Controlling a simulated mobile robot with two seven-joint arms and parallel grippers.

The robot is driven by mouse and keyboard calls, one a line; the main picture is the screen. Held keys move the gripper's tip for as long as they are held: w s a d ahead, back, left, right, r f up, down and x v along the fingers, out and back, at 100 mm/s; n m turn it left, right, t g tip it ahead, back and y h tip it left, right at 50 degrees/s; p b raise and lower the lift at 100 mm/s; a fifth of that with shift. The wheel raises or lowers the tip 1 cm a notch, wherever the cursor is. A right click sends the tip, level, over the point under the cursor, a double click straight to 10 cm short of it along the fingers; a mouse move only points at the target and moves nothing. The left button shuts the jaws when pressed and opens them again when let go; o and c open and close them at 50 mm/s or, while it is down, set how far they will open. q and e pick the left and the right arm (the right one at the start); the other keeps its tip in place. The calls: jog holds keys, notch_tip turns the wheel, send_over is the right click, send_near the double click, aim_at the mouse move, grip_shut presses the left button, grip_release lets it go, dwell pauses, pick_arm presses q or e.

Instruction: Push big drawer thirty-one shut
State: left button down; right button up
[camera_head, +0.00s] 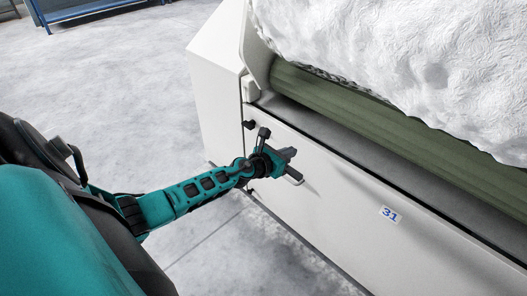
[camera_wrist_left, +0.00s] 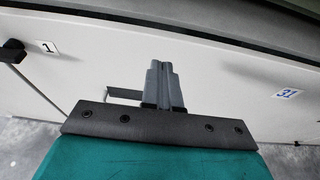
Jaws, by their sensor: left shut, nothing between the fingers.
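Big drawer thirty-one has a wide white front (camera_head: 345,205) with a blue "31" label, right of my left gripper (camera_head: 290,153) in the head view. A dark gap runs along the front's top edge; I cannot tell how far the drawer stands out. My left gripper is shut and empty, its fingertips close to the front; contact is unclear. A handle (camera_head: 293,174) shows partly behind the gripper. In the left wrist view the closed fingers (camera_wrist_left: 163,68) point at the white front (camera_wrist_left: 225,80), with the handle (camera_wrist_left: 123,93) left of them and the "31" label to the right. My right gripper is not in view.
A green roller (camera_head: 370,115) and a white fibre mass (camera_head: 400,60) lie above the front. A black knob (camera_head: 249,125) sits left of the gripper; a label "1" (camera_wrist_left: 47,47) shows in the wrist view. Grey floor (camera_head: 120,90) is open to the left.

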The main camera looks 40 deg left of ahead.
pick_arm(q)
jog(key=p+v, duration=0.1)
jog(key=v, duration=0.7)
jog(key=shift+s+p, duration=0.2)
jog(key=shift+p, duration=0.15)
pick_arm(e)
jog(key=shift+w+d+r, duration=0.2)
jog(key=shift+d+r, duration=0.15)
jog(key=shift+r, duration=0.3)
pick_arm(q)
jog(key=shift+a+r, duration=0.1)
